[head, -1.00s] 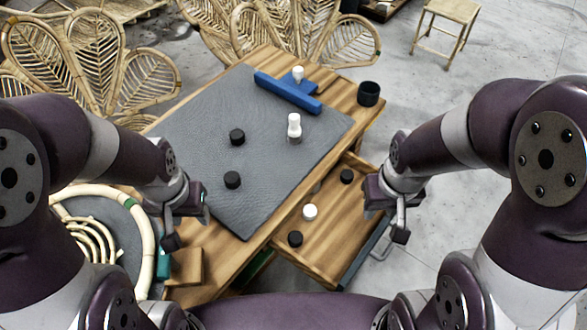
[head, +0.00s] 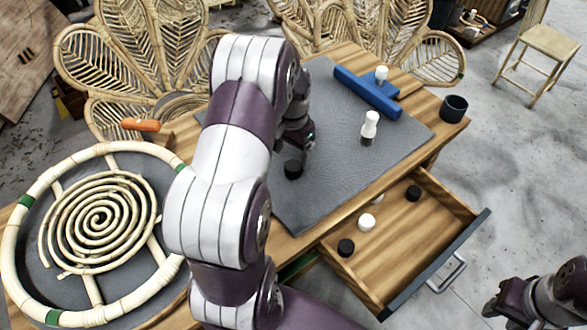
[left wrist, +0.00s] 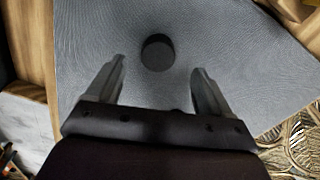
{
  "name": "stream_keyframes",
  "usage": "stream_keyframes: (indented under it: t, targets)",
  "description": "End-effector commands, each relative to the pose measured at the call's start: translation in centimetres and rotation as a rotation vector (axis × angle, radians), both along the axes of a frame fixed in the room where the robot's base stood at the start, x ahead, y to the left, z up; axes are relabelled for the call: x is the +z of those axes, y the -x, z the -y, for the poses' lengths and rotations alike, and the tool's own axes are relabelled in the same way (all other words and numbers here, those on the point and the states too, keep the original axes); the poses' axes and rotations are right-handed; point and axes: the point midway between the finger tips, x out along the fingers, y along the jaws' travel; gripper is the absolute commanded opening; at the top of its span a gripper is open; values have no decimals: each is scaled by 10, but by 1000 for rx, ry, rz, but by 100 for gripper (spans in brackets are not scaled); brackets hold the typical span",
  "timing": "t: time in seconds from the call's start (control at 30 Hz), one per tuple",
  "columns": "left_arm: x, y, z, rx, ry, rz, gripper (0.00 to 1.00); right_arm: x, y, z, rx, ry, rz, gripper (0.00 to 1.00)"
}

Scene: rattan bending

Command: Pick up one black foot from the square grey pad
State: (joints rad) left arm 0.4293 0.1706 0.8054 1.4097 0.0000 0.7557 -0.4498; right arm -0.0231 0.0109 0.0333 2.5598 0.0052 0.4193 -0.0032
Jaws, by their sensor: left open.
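The square grey pad (head: 345,150) lies on the wooden table. One black foot (head: 293,169) shows on it, just below my left gripper (head: 300,135), whose fingers are mostly hidden by my arm. In the left wrist view my left gripper (left wrist: 160,70) is open and empty. A black foot (left wrist: 157,53) sits on the pad ahead of the gap between its fingertips, slightly left of centre.
A black cup (head: 454,108) stands at the table corner. The open drawer (head: 400,245) holds black and white feet. A rattan ring with a spiral (head: 100,220) lies at left.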

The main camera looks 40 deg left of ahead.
Motion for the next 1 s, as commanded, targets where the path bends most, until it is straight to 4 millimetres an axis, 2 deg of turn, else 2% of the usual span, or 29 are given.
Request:
stream_keyframes:
  t: [0.1,0.23,0.5,0.67,0.7,1.0]
  targets:
    - [-24,-2,3,-1,2,-4,81,-2,0,0,0,0,0,38]
    - [-44,-3,4,1,1,-2,81,-3,0,0,0,0,0,38]
    - [-49,-3,4,1,0,0,81,-3,0,0,0,0,0,38]
    - [-48,-3,4,1,0,0,29,-3,0,0,0,0,0,38]
    - [-48,-3,4,1,0,0,24,-3,0,0,0,0,0,38]
    - [-46,-3,4,0,0,0,24,-3,0,0,0,0,0,38]
